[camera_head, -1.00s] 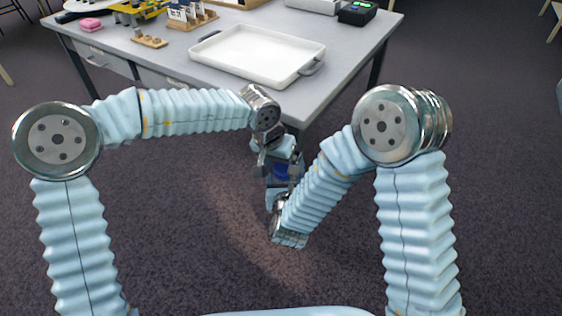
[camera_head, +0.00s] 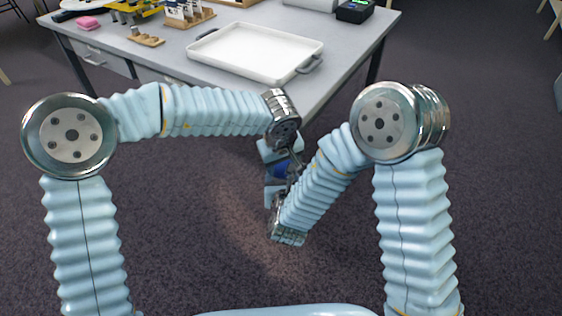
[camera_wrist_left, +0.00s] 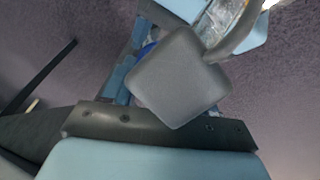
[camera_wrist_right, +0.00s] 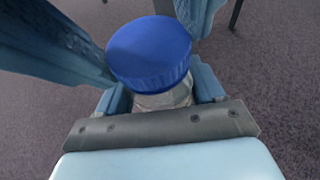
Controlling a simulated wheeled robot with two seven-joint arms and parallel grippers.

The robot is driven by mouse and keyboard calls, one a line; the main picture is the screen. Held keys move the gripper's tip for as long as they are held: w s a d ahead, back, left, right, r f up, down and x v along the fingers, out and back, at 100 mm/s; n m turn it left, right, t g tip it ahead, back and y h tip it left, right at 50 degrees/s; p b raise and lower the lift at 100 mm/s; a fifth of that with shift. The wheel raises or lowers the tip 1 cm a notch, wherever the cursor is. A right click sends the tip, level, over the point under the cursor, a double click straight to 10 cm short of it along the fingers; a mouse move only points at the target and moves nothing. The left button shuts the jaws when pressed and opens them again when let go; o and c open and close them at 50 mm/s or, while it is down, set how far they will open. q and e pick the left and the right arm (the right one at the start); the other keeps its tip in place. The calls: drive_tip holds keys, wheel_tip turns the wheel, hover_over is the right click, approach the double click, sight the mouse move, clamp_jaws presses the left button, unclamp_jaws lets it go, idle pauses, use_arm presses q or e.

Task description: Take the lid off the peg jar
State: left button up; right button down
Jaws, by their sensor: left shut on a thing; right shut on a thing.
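The peg jar (camera_wrist_right: 165,98) is clear with a ribbed blue lid (camera_wrist_right: 150,52), which sits on its top in the right wrist view. My right gripper (camera_wrist_right: 163,92) is shut on the jar's body below the lid. In the head view the blue lid (camera_head: 283,170) shows small between my arms, partly covered. My left gripper (camera_head: 287,158) is just above and beside it. In the left wrist view a grey rounded block (camera_wrist_left: 178,78) with a curved neck lies across the left jaws and hides their tips. The left gripper is shut on this grey thing; a sliver of blue shows behind it.
A grey table (camera_head: 345,52) stands ahead with a white tray (camera_head: 262,30) near its front edge. A pink item (camera_head: 87,22), wooden racks (camera_head: 188,15) and a black device (camera_head: 355,10) are farther back. The jar is held above open carpet, short of the table.

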use_arm(q)
drive_tip(key=shift+n, duration=0.5)
drive_tip(key=o, duration=1.2)
drive_tip(key=shift+c, duration=0.2)
drive_tip(key=shift+r, duration=0.1)
